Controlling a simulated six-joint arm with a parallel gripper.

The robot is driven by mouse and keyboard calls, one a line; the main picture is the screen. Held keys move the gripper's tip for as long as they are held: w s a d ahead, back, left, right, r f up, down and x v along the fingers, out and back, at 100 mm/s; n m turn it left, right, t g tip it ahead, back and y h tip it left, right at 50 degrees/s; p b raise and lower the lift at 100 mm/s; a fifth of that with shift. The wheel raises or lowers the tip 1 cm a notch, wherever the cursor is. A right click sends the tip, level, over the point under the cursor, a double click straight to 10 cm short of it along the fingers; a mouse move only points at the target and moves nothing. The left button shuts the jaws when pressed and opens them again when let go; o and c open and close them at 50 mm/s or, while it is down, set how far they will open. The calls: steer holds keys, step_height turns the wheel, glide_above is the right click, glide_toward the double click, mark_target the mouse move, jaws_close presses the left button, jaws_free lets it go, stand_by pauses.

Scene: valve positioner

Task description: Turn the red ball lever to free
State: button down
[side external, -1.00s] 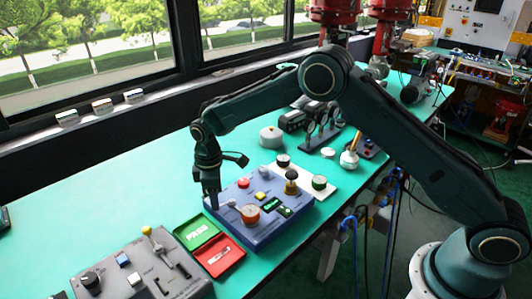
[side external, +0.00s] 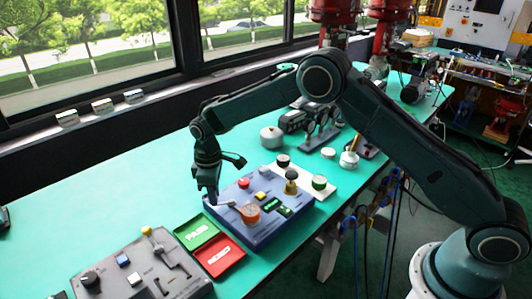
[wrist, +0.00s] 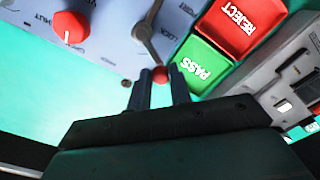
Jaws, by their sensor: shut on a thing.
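The blue valve box (side external: 285,219) stands on the bench, with a silver lever (side external: 225,204) at its left front corner. In the wrist view the lever (wrist: 151,48) runs from its round hub (wrist: 142,32) down to a red ball (wrist: 160,74) at its tip. My gripper (wrist: 160,82) is shut on the red ball, with one dark finger on each side of it. In the side view my gripper (side external: 215,201) points down at the box's left edge and hides the ball. Lettering around the hub is only partly readable.
Beside the box lie a green PASS tray (side external: 195,233) and a red REJECT tray (side external: 220,257). A red knob (wrist: 70,28) sits on the box near the lever. A grey panel (side external: 150,262) stands at the front. The green bench (side external: 100,205) to the left is clear.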

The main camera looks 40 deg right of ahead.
steer(key=m, duration=0.1)
steer(key=w+m, duration=0.1)
steer(key=shift+d+m, duration=0.3)
steer(key=m, duration=0.1)
steer(key=w+d+m, duration=0.1)
steer(key=m, duration=0.1)
steer(key=shift+m, duration=0.3)
steer(key=m, duration=0.2)
steer(key=d+m, duration=0.1)
steer(key=m, duration=0.1)
steer(key=d+m, duration=0.1)
steer(key=shift+w+d+m, duration=0.15)
steer(key=shift+w+m, duration=0.1)
steer(key=shift+m, duration=0.15)
steer(key=shift+r, duration=0.1)
steer(key=c, duration=1.3)
jaws_free()
steer(key=shift+r, duration=6.85)
